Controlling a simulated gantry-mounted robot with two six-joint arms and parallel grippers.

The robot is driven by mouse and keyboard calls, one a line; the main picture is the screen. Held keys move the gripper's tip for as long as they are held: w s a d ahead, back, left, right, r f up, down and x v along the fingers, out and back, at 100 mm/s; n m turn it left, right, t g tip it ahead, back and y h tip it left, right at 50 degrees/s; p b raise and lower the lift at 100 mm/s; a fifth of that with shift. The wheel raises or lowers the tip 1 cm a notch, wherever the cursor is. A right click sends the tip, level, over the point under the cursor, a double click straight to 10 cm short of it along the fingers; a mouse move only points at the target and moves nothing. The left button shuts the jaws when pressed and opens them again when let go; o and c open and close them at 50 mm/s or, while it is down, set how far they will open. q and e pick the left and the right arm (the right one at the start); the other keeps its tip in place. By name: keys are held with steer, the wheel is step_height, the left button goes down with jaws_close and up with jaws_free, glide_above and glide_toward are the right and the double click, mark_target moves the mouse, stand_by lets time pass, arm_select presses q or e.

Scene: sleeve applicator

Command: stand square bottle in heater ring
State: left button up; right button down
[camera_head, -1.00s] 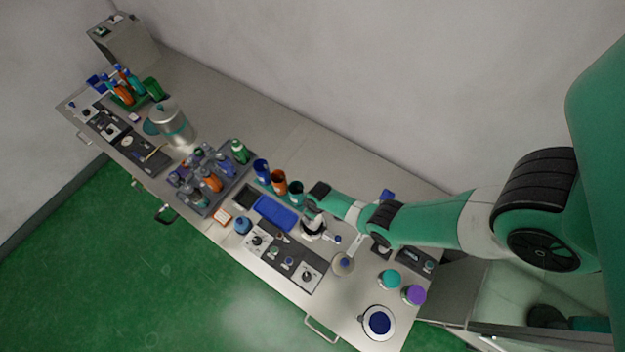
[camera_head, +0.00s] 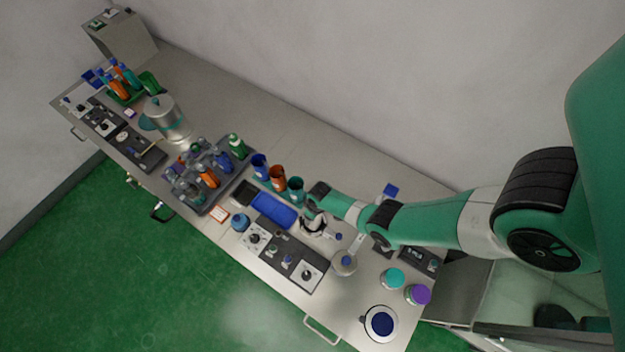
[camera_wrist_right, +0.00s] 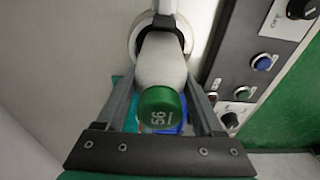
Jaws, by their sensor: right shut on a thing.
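My right gripper (camera_wrist_right: 160,105) is shut on a pale bottle (camera_wrist_right: 163,62) with a green cap (camera_wrist_right: 161,108) marked "56". The cap faces the right wrist camera and the body points away. The far end of the bottle overlaps a dark ring (camera_wrist_right: 162,20) set over a round, pale-rimmed base (camera_wrist_right: 135,38). I cannot tell whether the bottle is inside the ring or only in front of it. In the head view my right gripper (camera_head: 313,222) is over the bench, and the pale round base (camera_head: 345,263) with its post is beside it. My left gripper is not in view.
A panel with knobs (camera_head: 306,275) lies beside the gripper, towards the bench's front edge. A blue tray (camera_head: 272,211), several coloured cups (camera_head: 277,178) and a bottle rack (camera_head: 238,188) stand to the left. Teal (camera_head: 393,278) and purple (camera_head: 418,294) lidded jars stand to the right.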

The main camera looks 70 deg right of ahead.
steer(key=shift+f, duration=0.3)
jaws_free()
stand_by(0.8)
